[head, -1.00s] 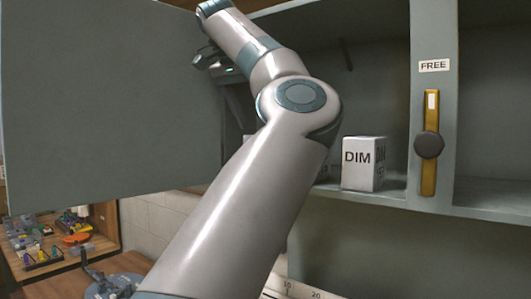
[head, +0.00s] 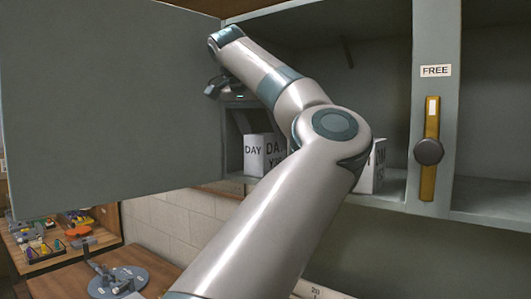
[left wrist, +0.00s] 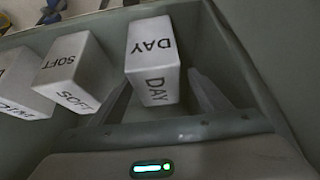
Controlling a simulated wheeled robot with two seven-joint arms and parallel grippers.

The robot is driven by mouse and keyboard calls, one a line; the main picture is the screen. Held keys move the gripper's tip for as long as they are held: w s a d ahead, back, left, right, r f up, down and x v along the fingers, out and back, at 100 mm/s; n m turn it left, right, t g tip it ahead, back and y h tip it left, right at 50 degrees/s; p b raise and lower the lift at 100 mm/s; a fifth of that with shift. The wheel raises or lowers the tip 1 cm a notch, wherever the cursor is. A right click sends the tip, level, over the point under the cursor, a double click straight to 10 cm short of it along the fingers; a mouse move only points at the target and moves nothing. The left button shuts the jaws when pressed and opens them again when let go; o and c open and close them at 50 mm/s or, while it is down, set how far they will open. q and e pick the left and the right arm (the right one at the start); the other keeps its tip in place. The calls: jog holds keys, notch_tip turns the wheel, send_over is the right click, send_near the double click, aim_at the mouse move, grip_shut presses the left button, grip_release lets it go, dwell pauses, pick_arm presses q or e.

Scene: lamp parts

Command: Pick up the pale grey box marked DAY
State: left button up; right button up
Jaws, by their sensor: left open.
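The pale grey box marked DAY (head: 262,153) stands on the cabinet shelf behind my left arm, its right part hidden by the arm. It also shows in the left wrist view (left wrist: 150,45), with DAY on two faces. My left gripper (head: 238,122) is open above and left of the box in the head view, partly hidden by its own wrist. In the left wrist view its two fingers (left wrist: 160,92) point toward the box, one on each side of its lower end. I cannot tell whether they touch it. My right gripper is not in view.
A box marked SOFT (left wrist: 70,75) stands beside the DAY box, with another box (left wrist: 22,85) beyond it. A DIM box (head: 378,168) is mostly behind my arm. The open cabinet door (head: 100,105) rises at left. A FREE label (head: 435,70) marks the post.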

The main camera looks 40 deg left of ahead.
aim_at(271, 150)
pick_arm(q)
jog(key=p+x, duration=0.2)
jog(key=x, duration=0.1)
jog(key=shift+w+d+f, duration=0.1)
jog(key=shift+d+f, duration=0.1)
jog(key=shift+w+a+f+p, duration=0.1)
jog(key=shift+w+f+p, duration=0.15)
jog(key=shift+f, duration=0.25)
jog(key=shift+s, duration=0.1)
jog(key=shift+r, duration=0.1)
jog(key=c, duration=1.2)
